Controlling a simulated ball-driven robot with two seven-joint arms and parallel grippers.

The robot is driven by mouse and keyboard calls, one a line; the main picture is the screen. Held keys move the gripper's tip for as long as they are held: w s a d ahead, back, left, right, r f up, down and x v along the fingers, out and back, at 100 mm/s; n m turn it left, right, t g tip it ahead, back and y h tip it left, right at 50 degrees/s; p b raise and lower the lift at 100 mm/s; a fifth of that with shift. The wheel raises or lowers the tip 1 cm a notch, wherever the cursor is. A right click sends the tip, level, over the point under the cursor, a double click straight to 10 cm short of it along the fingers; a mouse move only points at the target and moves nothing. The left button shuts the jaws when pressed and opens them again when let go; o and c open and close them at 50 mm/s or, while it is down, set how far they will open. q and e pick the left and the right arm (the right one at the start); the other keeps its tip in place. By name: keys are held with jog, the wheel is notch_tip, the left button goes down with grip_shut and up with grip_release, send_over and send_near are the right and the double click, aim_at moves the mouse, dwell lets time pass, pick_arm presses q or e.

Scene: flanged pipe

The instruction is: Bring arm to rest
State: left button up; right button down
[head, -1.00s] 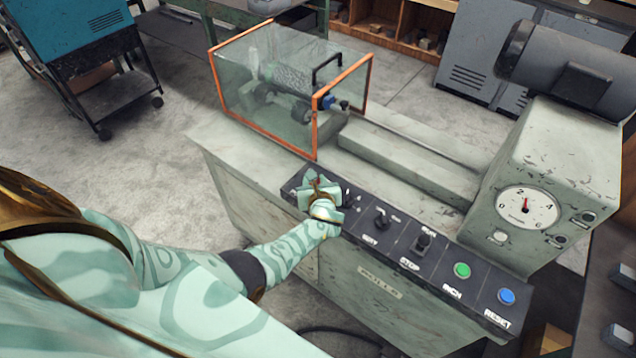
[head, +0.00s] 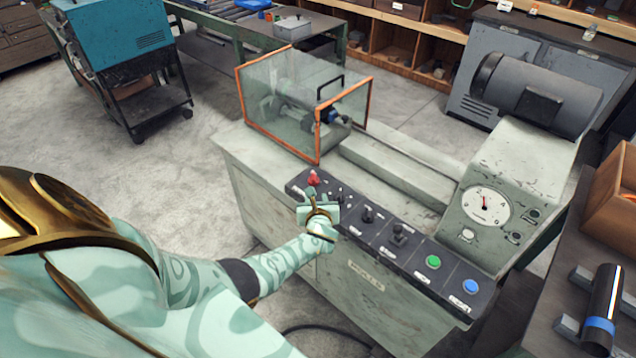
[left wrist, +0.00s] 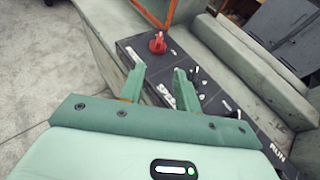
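My left gripper (head: 318,211) is over the left end of the machine's dark control panel (head: 390,240). In the left wrist view its two green fingers (left wrist: 158,82) stand apart with nothing between them. A red knob (head: 313,179) on the panel shows just beyond the fingers. It also shows clear of them in the left wrist view (left wrist: 157,43). My left arm reaches in from the lower left. My right gripper is not in view.
An orange-framed clear guard (head: 318,140) stands on the machine bed behind the panel. A grey motor (head: 535,92) and a dial gauge (head: 486,206) are at the right. A dark cylinder with a blue band (head: 603,308) lies at the lower right. Open floor lies left of the machine.

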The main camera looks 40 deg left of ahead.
pick_arm(q)
jog(key=shift+d, duration=0.1)
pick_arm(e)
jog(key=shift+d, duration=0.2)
